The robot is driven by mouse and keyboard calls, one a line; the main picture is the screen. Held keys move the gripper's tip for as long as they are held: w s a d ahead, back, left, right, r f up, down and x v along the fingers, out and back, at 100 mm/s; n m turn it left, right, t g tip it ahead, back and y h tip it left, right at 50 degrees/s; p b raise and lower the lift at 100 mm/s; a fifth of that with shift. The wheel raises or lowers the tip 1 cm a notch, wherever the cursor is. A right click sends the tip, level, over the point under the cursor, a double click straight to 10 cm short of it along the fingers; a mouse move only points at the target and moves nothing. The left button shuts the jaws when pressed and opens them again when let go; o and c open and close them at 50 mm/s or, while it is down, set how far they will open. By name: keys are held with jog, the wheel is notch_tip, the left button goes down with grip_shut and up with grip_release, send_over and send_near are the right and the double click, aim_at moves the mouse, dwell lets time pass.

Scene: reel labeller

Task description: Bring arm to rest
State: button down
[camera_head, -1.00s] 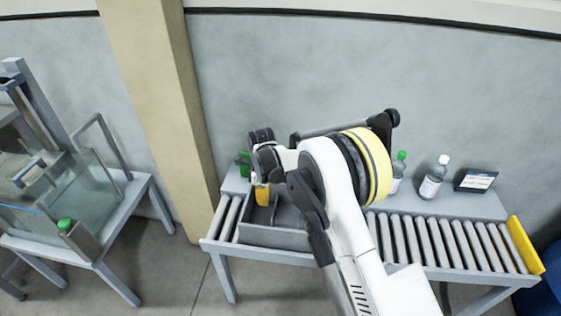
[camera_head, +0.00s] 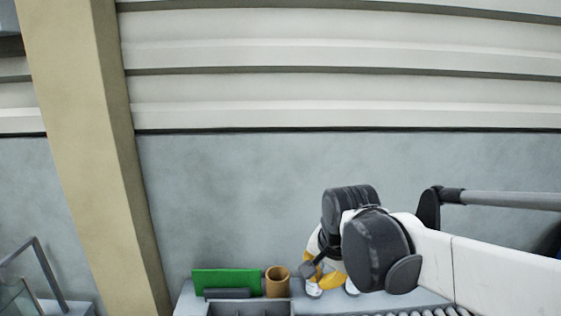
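My arm reaches in from the right edge, with its white links and dark joint housings in front of the wall. Its end, with my gripper (camera_head: 314,268), hangs low over the back of the conveyor table. The fingers are small and partly hidden by my own wrist, so I cannot tell whether they are open or shut. I see no object clearly held. Yellow-orange parts and white shapes show just below the wrist; I cannot tell all of them apart.
A green panel (camera_head: 226,280) and a brown cup (camera_head: 278,281) stand at the back of the table, left of my gripper. A grey divided tray (camera_head: 250,308) is cut off below them. Rollers (camera_head: 430,312) show at the bottom. A beige pillar (camera_head: 85,150) stands left; the wall above is clear.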

jog(key=s+d+n+t, duration=0.1)
jog(key=s+d+n, duration=0.2)
jog(key=s+d, duration=0.2)
jog(key=s+d+f+n+t+h, duration=0.1)
jog(key=s+d+n, duration=0.2)
jog(key=s, duration=0.7)
jog(key=shift+s+d+f+n+t, duration=0.3)
jog(key=shift+d+n+t, duration=0.1)
jog(key=shift+d, duration=0.7)
